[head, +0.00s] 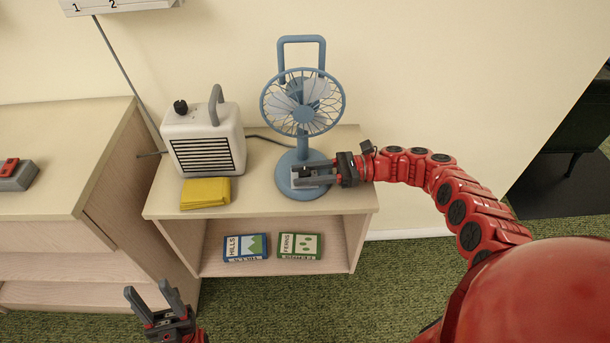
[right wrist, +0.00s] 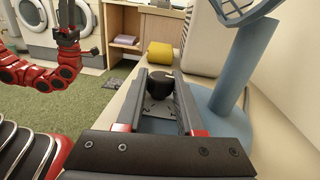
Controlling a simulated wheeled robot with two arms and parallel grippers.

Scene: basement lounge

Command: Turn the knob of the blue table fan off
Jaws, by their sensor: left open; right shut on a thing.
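The blue table fan (head: 303,114) stands upright on a low shelf unit, with its round base near the front right of the top. My right gripper (head: 299,176) reaches in from the right, low over the base, and its fingers are shut on the fan's black knob (right wrist: 159,82). In the right wrist view the knob sits between the two fingers, with the fan's post (right wrist: 234,62) just right of them. The head view mostly hides the knob behind the fingers. My left gripper (head: 150,294) is open and empty, low in front of the shelf unit.
A white heater (head: 205,140) with a dark knob and a folded yellow cloth (head: 206,193) are left of the fan. Two small boxes (head: 245,247) (head: 299,246) lie on the lower shelf. A cabinet (head: 75,150) adjoins on the left. Green carpet (head: 420,285) lies clear in front.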

